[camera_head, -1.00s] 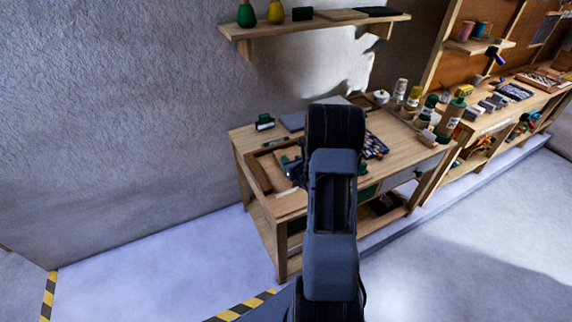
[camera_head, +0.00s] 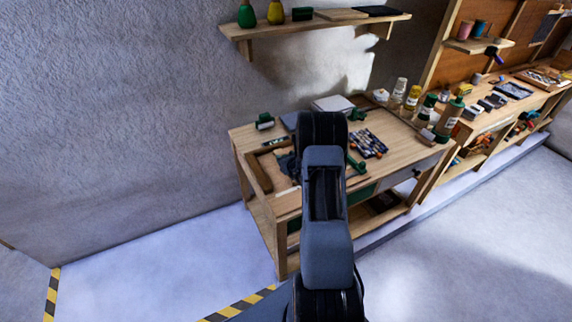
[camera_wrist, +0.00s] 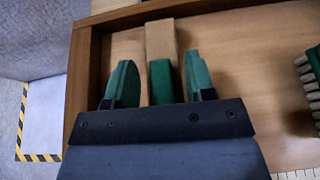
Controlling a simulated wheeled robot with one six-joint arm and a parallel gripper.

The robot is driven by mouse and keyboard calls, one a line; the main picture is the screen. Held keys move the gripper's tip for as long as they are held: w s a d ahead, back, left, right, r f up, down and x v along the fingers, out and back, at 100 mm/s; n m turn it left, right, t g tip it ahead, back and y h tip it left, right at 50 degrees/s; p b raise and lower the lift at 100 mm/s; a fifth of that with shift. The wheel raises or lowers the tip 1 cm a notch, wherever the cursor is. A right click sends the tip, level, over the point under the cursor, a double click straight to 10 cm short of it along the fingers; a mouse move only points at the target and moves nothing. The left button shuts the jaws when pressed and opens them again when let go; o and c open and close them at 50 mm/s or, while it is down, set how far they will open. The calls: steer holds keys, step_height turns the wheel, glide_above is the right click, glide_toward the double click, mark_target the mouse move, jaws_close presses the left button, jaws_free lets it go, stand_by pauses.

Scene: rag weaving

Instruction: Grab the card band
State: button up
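In the wrist view, a narrow bar-shaped piece, tan at its far end and green nearer me, lies in a wooden tray (camera_wrist: 82,75). I take it to be the card band (camera_wrist: 160,42). My gripper (camera_wrist: 158,60) is open, with one green finger on each side of the piece and a small gap on both sides. The near end of the piece is hidden behind the gripper body. In the head view, my arm covers most of the gripper and I cannot make out the piece. The tray (camera_head: 258,176) shows at the bench's left front.
The wooden bench (camera_head: 405,150) carries a set of small dark pieces (camera_head: 368,143), a green roller-like tool (camera_head: 264,121) and several bottles at the right back. A bristled green item (camera_wrist: 312,75) is right of the gripper. A wall shelf (camera_head: 315,25) hangs above.

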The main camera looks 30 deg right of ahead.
jaws_close()
steer(key=shift+r, duration=0.15)
